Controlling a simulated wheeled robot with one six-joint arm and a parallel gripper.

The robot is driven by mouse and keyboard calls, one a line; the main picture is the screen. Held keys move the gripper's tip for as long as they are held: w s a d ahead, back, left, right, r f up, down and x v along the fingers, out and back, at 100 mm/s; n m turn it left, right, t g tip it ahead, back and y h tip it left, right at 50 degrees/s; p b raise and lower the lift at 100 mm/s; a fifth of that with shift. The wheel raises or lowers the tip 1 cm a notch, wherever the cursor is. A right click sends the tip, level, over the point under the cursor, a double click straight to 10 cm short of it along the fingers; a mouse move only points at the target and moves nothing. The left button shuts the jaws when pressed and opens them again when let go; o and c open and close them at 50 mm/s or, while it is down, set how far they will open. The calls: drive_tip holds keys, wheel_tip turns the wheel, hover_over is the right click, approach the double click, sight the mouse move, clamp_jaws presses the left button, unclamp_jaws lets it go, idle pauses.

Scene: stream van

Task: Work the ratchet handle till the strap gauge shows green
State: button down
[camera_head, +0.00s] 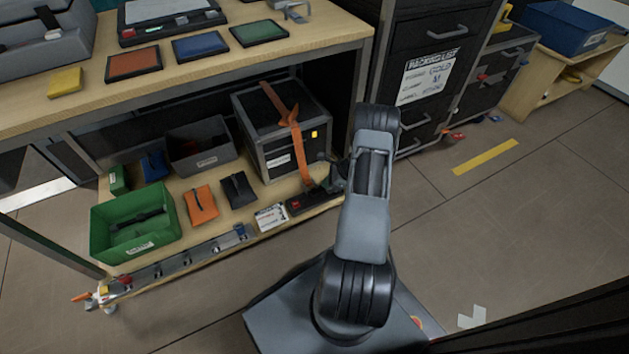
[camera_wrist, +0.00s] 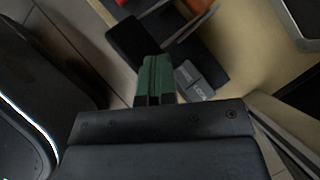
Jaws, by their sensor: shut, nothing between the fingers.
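A black case (camera_head: 283,120) on the lower shelf has an orange strap (camera_head: 299,150) running over its top and down its front. The strap meets a dark ratchet base (camera_head: 318,195) at the shelf's front edge. A small red patch (camera_head: 296,205) shows at the base's left end; I cannot tell for sure that it is the gauge. I see no green there. My forearm ends by the ratchet and makes the handle hard to make out. In the wrist view my gripper (camera_wrist: 155,62) has its green-sided fingers together, empty, beside a dark block and a grey lettered piece (camera_wrist: 194,82).
A green bin (camera_head: 135,222), a grey bin (camera_head: 200,145), and orange and black pouches share the lower shelf. A white card (camera_head: 271,217) lies left of the ratchet. Shelf posts and the upper worktop (camera_head: 310,35) surround the space.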

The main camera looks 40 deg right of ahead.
drive_tip(key=p+v, duration=0.4)
drive_tip(key=v, duration=0.9)
drive_tip(key=shift+d+p, duration=0.35)
